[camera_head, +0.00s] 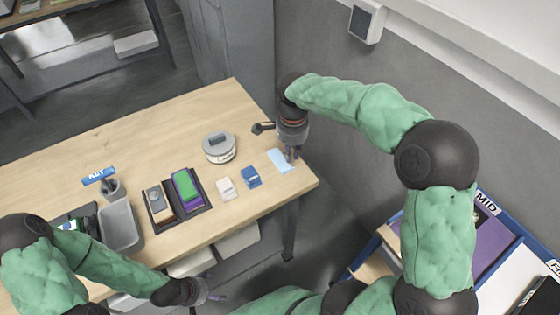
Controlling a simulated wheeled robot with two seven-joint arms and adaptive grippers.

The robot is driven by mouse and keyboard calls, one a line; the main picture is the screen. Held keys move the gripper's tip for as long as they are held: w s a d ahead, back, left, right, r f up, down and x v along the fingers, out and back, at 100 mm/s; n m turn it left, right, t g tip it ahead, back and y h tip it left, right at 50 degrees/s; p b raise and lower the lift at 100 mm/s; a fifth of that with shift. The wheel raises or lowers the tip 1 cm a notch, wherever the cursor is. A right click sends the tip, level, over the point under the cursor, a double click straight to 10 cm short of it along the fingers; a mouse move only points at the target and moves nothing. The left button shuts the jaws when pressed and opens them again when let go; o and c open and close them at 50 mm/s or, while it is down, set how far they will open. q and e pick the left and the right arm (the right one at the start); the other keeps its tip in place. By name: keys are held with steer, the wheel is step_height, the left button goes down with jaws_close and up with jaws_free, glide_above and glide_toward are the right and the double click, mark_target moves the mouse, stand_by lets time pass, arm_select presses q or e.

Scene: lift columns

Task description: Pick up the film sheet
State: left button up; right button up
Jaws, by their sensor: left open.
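A thin light blue sheet (278,160), which looks like the film sheet, lies near the right front corner of the wooden table. My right gripper (292,155) points down at the sheet's right part and covers some of it. Its fingers are small and dark here, so I cannot tell whether they are open or shut, or whether they touch the sheet. My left gripper (212,297) is open, low in front of the table's front edge, away from the sheet.
A blue packet (251,177) and a white packet (225,188) lie left of the sheet. A round white device (219,147) stands behind them. A dark tray (156,219), a grey bin (120,228) and a cup with a blue label are further left. The table's back middle is clear.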

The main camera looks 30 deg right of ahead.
mark_target(290, 174)
step_height(290, 174, down, 4)
steer(key=shift+w+r+b, duration=0.1)
steer(key=shift+r+b, duration=0.15)
steer(key=shift+b, duration=0.15)
step_height(290, 174, down, 5)
steer(key=b, duration=0.2)
steer(key=shift+d+b, duration=0.1)
steer(key=shift+b, duration=0.2)
jaws_close()
